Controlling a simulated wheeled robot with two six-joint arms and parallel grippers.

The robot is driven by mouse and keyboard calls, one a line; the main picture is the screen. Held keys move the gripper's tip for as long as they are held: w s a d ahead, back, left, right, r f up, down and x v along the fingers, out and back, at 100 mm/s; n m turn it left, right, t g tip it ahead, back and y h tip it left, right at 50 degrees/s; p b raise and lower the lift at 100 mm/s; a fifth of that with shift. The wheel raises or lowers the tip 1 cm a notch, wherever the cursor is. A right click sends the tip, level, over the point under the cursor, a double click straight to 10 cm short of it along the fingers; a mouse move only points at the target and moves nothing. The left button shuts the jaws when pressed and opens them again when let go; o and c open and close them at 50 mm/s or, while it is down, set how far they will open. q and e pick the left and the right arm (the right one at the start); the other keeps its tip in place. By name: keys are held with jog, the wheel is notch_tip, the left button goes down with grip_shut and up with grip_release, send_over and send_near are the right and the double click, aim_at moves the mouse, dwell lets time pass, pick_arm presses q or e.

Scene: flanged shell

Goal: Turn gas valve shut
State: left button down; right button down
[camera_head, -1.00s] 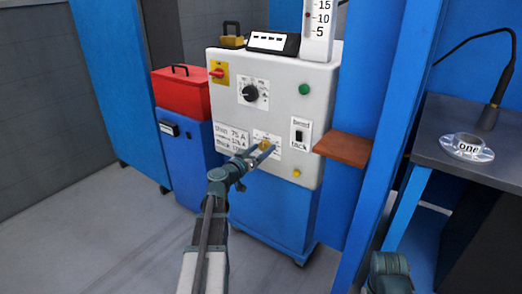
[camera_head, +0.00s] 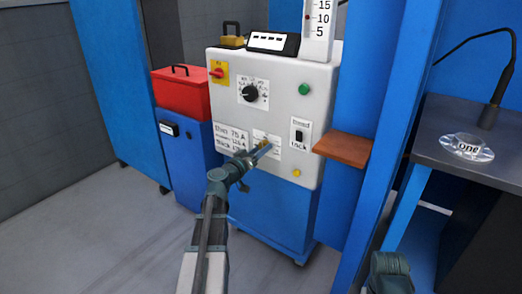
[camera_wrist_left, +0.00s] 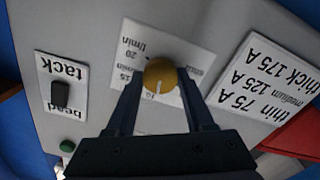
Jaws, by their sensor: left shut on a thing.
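The gas valve is a round yellow knob (camera_head: 262,144) on the lower middle of the grey-white panel, over a white scale card. It also shows in the left wrist view (camera_wrist_left: 159,73), where the card's print, with "L/min" and numbers, appears upside down. A pale line on the knob points toward the bottom of that view. My left gripper (camera_head: 264,150) is at the panel; its two dark fingers (camera_wrist_left: 160,92) are closed on either side of the knob. The fingers hide part of the scale. Only a piece of my right arm shows at the bottom right; its gripper does not show.
The panel (camera_head: 222,120) also carries a black dial (camera_head: 250,93), a red switch (camera_head: 217,73), a green button (camera_head: 304,89) and a tack/bead switch (camera_head: 299,135). A brown shelf (camera_head: 342,149) juts out on its right. A dark bench (camera_head: 455,155) stands at the right.

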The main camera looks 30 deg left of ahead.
pick_arm(q)
jog(key=n, duration=2.1)
jog(key=shift+n, duration=0.5)
jog(key=shift+c, duration=1.4)
grip_release()
jog(key=s+a, duration=0.1)
jog(key=s, duration=1.3)
